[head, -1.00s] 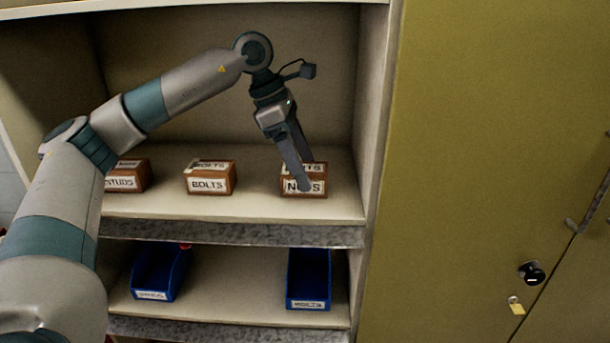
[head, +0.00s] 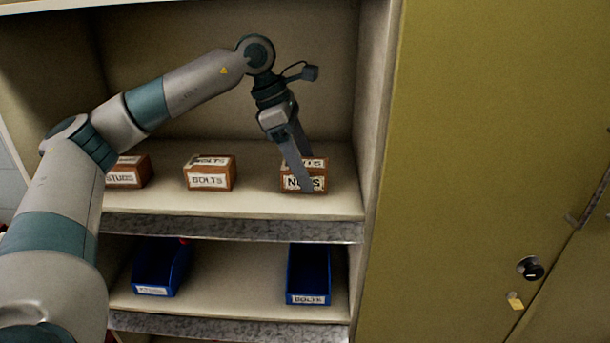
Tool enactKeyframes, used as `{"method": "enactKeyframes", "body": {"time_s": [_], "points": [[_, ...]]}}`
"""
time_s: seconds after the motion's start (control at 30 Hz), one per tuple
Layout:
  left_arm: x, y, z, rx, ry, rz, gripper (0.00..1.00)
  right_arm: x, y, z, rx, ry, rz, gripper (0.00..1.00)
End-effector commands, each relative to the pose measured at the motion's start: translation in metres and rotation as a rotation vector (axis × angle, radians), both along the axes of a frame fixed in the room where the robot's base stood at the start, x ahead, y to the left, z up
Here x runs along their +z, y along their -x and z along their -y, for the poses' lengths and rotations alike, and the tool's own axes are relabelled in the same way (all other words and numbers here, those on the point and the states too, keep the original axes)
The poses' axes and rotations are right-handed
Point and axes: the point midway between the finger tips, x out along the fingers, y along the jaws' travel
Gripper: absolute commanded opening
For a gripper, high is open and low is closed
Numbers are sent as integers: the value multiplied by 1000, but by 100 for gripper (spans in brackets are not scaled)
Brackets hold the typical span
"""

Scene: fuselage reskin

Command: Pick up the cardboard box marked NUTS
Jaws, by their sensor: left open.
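The cardboard box marked NUTS (head: 318,184) is small and brown with white labels on its front and top. It sits on the upper shelf, near the right wall. My left gripper (head: 304,186) reaches down from above, open, with its fingers in front of and over the box. The fingers cover part of both labels. I cannot tell whether they touch the box. My right gripper is not in view.
A box marked BOLTS (head: 209,180) and a box marked STUDS (head: 127,178) stand left on the same shelf (head: 255,204). Two blue bins, left (head: 155,272) and right (head: 309,273), stand on the shelf below. A yellow-green cabinet door (head: 470,150) closes off the right.

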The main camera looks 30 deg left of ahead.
Motion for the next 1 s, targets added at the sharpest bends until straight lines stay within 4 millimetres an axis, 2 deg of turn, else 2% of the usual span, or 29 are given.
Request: {"method": "enactKeyframes", "body": {"time_s": [0.63, 0.87, 0.9, 1.0], "points": [[-4, 0, 0, 0, 0, 0, 70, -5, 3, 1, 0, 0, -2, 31], [-4, 0, 0, 0, 0, 0, 15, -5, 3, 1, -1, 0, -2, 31], [-3, 0, 0, 0, 1, 2, 11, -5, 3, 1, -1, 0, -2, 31], [-3, 0, 0, 0, 1, 2, 12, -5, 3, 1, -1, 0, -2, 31]]}}
